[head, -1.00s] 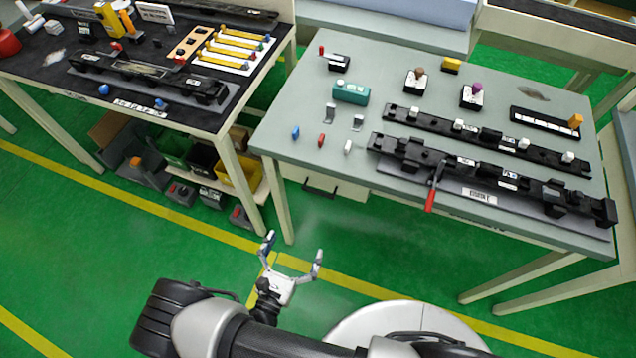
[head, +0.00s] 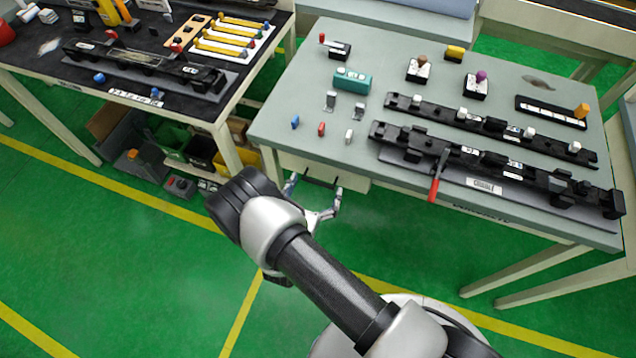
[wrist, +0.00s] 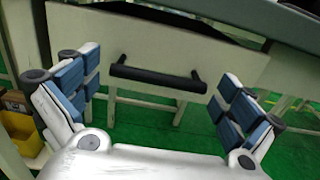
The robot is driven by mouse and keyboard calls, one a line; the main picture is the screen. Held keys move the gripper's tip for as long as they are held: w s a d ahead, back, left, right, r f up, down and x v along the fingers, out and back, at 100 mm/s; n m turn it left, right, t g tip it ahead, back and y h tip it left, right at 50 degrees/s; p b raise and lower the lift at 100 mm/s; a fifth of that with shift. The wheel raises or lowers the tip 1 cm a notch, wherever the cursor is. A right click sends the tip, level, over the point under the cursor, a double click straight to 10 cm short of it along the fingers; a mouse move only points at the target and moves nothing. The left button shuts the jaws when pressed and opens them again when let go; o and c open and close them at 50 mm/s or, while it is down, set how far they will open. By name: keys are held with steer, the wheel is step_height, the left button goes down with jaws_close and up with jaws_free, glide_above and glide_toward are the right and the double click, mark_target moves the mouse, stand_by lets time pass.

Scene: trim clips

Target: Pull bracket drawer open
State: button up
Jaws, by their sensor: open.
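The drawer (wrist: 190,48) has a pale front under the grey table and is shut or nearly so; I cannot tell which. It also shows in the head view (head: 350,183), below the table's front edge. Its black bar handle (wrist: 158,79) runs across the front in the wrist view, and partly shows in the head view (head: 322,182). My gripper (wrist: 155,98) is open and empty, facing the handle, with one finger on each side of it in the picture. In the head view my gripper (head: 314,193) is just in front of the handle, apart from it as far as I can see.
The grey table (head: 290,110) above holds black rails, a teal block (head: 352,80) and small clips near its front edge. A table leg (head: 271,172) stands left of the drawer. A yellow bin (wrist: 20,130) is low at the left. The green floor in front is clear.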

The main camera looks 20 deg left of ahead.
steer(key=shift+w, duration=0.6)
steer(key=shift+c, duration=0.6)
steer(key=shift+r, duration=0.1)
steer(key=c, duration=1.1)
steer(key=s, duration=0.5)
steer(key=s+a, duration=0.1)
steer(key=s, duration=1.1)
steer(key=shift+s+a, duration=0.2)
steer(key=shift+s, duration=0.05)
steer(key=o, duration=1.2)
